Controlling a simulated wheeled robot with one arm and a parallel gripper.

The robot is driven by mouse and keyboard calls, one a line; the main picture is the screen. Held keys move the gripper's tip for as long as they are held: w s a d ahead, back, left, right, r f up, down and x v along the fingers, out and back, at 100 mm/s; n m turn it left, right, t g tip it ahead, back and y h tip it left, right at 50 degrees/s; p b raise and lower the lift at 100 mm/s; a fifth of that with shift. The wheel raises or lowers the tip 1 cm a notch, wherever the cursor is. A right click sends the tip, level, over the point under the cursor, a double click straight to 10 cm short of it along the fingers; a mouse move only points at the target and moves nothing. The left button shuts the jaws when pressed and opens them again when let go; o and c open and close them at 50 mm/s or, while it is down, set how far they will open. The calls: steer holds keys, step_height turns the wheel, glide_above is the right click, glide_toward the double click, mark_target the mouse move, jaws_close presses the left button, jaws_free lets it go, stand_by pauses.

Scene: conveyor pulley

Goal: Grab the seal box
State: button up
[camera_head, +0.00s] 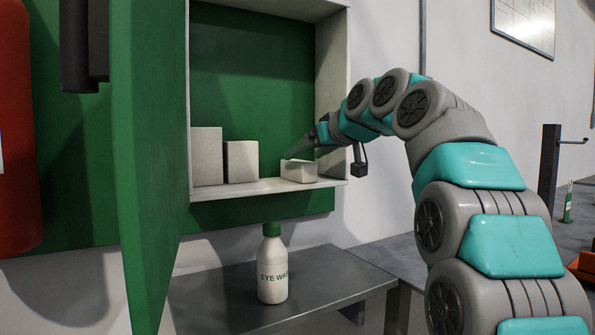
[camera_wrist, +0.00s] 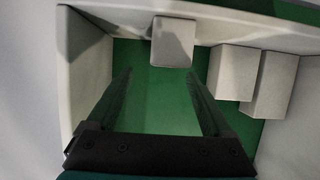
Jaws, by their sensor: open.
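Three plain pale boxes stand on the cabinet shelf, and no label shows which is the seal box. The small low box (camera_head: 298,171) is at the right, the medium box (camera_head: 241,161) is in the middle and the tall box (camera_head: 207,156) is at the left. My gripper (camera_head: 293,154) reaches into the cabinet from the right, just above the small box. In the wrist view my gripper (camera_wrist: 159,75) is open with nothing between its fingers. The small box (camera_wrist: 173,42) lies beyond the fingertips there, with the two other boxes to its right.
The green cabinet door (camera_head: 150,165) stands open at the left. The cabinet's side wall (camera_head: 331,85) is close to my arm, and the shelf (camera_head: 262,187) lies below the gripper. An eye wash bottle (camera_head: 272,265) stands on a metal table (camera_head: 335,275) below. A red cylinder (camera_head: 18,130) is at far left.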

mark_target(292, 165)
steer(key=x, duration=0.5)
steer(key=shift+s+a+f+p, duration=0.2)
steer(key=shift+a+f+p, duration=0.15)
steer(key=shift+a+f, duration=0.15)
steer(key=shift+w+a+f, duration=0.15)
steer(key=shift+w+a, duration=0.05)
steer(key=shift+w, duration=0.2)
jaws_close()
